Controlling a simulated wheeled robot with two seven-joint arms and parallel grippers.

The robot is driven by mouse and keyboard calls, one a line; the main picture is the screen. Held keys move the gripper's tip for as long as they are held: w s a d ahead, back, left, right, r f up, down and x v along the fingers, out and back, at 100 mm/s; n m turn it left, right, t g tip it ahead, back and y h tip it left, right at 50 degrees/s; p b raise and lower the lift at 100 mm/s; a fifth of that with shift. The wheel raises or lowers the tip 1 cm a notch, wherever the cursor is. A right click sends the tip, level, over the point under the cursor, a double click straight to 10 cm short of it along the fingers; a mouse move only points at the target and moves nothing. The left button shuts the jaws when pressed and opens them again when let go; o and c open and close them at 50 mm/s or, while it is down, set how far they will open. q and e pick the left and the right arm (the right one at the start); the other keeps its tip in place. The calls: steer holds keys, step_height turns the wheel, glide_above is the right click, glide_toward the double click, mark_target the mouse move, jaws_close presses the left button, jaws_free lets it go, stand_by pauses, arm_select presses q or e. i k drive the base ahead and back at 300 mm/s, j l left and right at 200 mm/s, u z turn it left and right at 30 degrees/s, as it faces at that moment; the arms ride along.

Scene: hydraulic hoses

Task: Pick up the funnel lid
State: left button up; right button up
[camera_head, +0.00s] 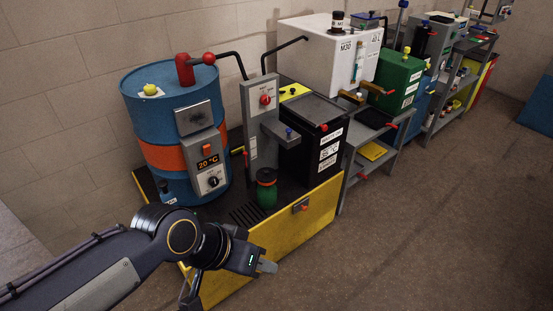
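I cannot make out with certainty which thing is the funnel lid. A small yellow-green knob-like piece (150,89) sits on top of the blue drum (150,110) with an orange band. A green container (266,191) with a dark cap stands on the black deck of the yellow-sided base. My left gripper (230,284) is low in front of that base, apart from both. Its fingers look spread, with nothing seen between them; the lower finger runs near the bottom edge. My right gripper is not in view.
A grey control post (259,130) and a black tank (314,150) share the yellow base (318,207). A white tank (320,60) and green box (398,80) stand on a grey shelf behind. The floor (430,230) at the right is clear.

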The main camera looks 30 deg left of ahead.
mark_target(265, 175)
steer(key=i+l+u, duration=0.15)
steer(key=i+u, duration=0.25)
steer(key=i+l+u, duration=0.3)
steer(key=i+u, duration=0.15)
steer(key=i+l+u, duration=0.8)
steer(key=l, duration=0.15)
steer(key=i+l+u, duration=0.1)
steer(key=u, duration=0.35)
steer(key=i+l+u, duration=0.1)
steer(key=u, duration=0.35)
steer(key=l+u, duration=0.3)
steer(key=u, duration=0.15)
steer(key=l+u, duration=0.25)
steer(key=u, duration=0.15)
steer(key=l+u, duration=0.25)
steer(key=u, duration=0.2)
steer(key=l+u, duration=0.25)
steer(key=u, duration=0.2)
steer(key=l+u, duration=0.3)
